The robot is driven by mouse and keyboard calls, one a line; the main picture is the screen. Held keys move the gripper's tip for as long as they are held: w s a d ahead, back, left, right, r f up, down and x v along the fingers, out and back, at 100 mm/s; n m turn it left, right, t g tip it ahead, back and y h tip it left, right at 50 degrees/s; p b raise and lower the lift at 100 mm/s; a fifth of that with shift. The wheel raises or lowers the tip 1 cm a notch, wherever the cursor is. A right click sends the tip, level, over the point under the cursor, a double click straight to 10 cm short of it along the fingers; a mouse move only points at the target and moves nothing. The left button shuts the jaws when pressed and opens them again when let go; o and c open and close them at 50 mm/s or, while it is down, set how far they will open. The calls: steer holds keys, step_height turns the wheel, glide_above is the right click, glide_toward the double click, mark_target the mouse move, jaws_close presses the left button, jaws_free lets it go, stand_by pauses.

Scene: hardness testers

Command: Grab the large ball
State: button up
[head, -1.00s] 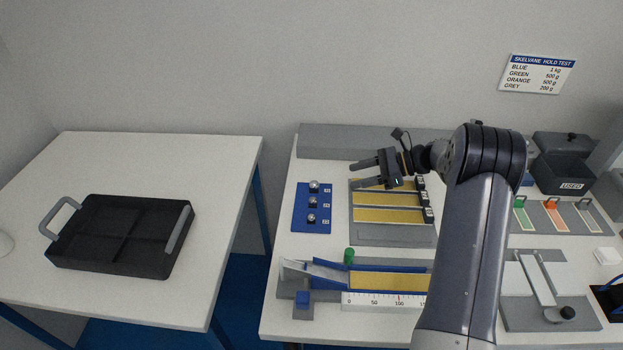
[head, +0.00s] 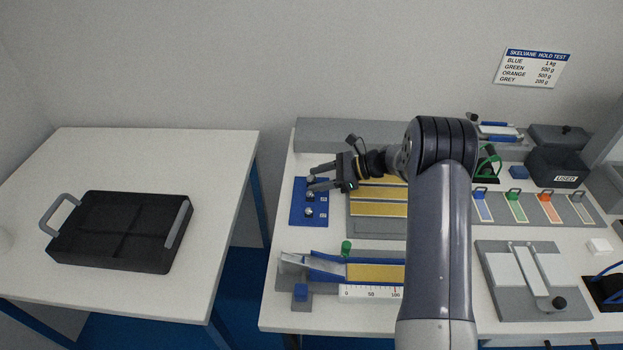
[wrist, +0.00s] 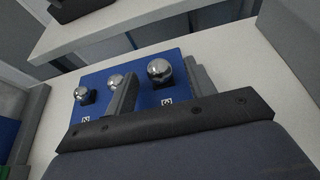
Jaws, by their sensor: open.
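The large ball (wrist: 160,70) is shiny steel and sits on a dark holder at the right end of a blue board (wrist: 152,99) in the wrist view. Two smaller steel balls, the middle ball (wrist: 116,82) and the smallest ball (wrist: 82,93), sit to its left. My gripper (head: 313,178) is open and empty over the far end of the board in the head view, hiding most or all of the large ball there. In the wrist view the large ball appears between my two fingers; I cannot tell how deep it is between them.
Yellow strips on a grey block (head: 378,227) lie right of the board. A ramp (head: 315,266) with a ruler (head: 372,293) is nearer. A black tray (head: 105,262) with grey handles stands on the left table, across a gap.

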steer(key=c, duration=1.1)
steer(key=shift+r, duration=0.1)
